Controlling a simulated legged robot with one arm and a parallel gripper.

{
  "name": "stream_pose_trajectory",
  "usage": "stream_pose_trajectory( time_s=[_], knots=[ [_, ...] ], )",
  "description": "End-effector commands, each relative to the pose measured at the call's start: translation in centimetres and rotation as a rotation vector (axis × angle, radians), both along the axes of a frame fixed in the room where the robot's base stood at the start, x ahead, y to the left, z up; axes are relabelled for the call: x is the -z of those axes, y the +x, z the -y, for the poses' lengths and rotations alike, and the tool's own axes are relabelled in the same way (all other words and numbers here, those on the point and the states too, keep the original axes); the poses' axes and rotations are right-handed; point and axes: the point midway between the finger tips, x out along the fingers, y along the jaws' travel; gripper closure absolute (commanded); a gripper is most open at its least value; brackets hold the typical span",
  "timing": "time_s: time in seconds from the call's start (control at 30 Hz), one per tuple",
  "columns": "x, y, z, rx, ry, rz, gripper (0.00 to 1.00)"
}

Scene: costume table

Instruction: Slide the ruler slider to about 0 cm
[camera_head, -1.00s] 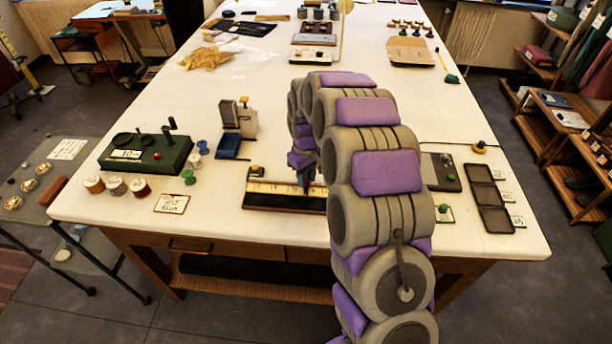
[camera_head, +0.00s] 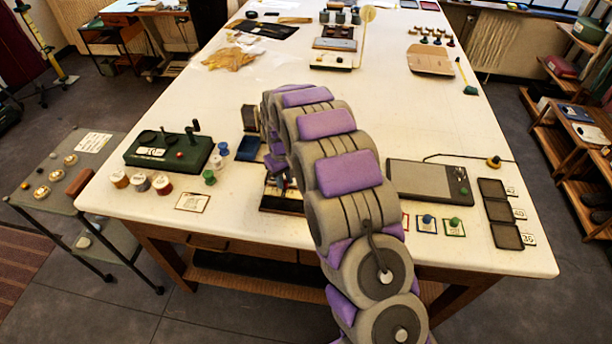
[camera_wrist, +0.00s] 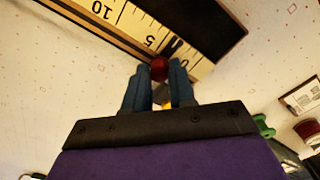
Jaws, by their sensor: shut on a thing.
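The ruler (camera_head: 278,207) lies on a dark base at the table's front edge in the head view, partly hidden by my arm. In the wrist view its pale scale (camera_wrist: 131,22) shows the marks 10 and 5, with lower values towards the right. The slider's red knob (camera_wrist: 159,69) sits between my gripper's (camera_wrist: 158,74) two blue fingers, which are shut on it. A dark pointer (camera_wrist: 172,46) lies just on the low side of the 5 mark. In the head view my gripper (camera_head: 281,184) is over the ruler, near its left part.
A green device (camera_head: 168,150), spools (camera_head: 140,182) and a card (camera_head: 192,202) stand left of the ruler. A blue tray (camera_head: 248,149) is close behind it. A grey tablet (camera_head: 419,178) and dark trays (camera_head: 497,212) are on the right.

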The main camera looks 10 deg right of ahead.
Motion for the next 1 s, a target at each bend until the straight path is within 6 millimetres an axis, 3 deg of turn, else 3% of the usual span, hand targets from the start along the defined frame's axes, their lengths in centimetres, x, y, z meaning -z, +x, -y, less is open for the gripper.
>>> stream_pose_trajectory(
  time_s=[0.1,0.23,0.7,0.73,1.0],
  knots=[
    [0.0,0.5,-2.0,-0.002,0.0,-0.003,1.0],
    [0.0,1.0,-3.2,0.0,0.001,-0.003,1.0],
    [0.0,1.3,-4.1,0.0,0.001,0.0,1.0],
    [0.0,1.3,-4.1,0.0,0.001,0.0,0.73],
    [0.0,1.3,-4.1,0.0,0.001,0.0,0.5]
  ],
)
